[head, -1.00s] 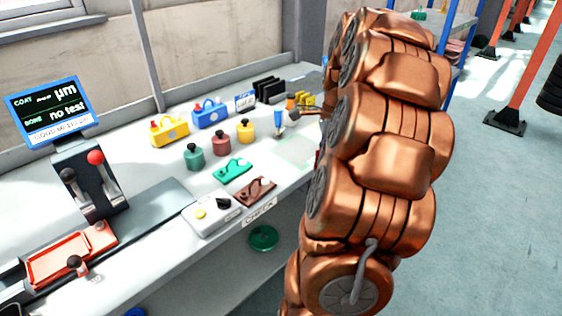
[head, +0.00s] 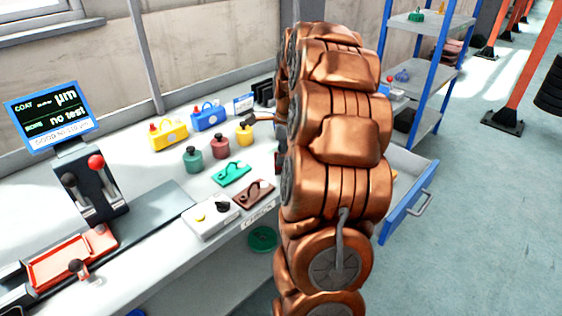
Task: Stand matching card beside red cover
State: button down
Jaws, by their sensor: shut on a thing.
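Only a dark tip of my gripper (head: 262,119) shows, left of my copper arm, at the cap of the yellow pot (head: 245,134) in the picture. Whether it touches the pot is unclear. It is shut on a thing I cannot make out. A dark red-brown flat cover (head: 254,193) lies near the bench's front edge, beside a green one (head: 232,173). A small white-and-blue card (head: 243,103) stands at the back of the bench. No other card can be made out; my arm hides the bench's right part.
A green pot (head: 193,160) and a red pot (head: 220,147) stand left of the yellow one. A white box (head: 211,217) lies at the front. A blue-fronted drawer (head: 408,205) stands open at right.

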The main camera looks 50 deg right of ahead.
jog(key=shift+f, duration=0.85)
jog(key=shift+f, duration=0.15)
jog(key=c, duration=1.3)
grip_release()
jog(key=r, duration=0.8)
jog(key=s+d+r, duration=0.1)
jog(key=r, duration=0.3)
jog(key=shift+r, duration=0.1)
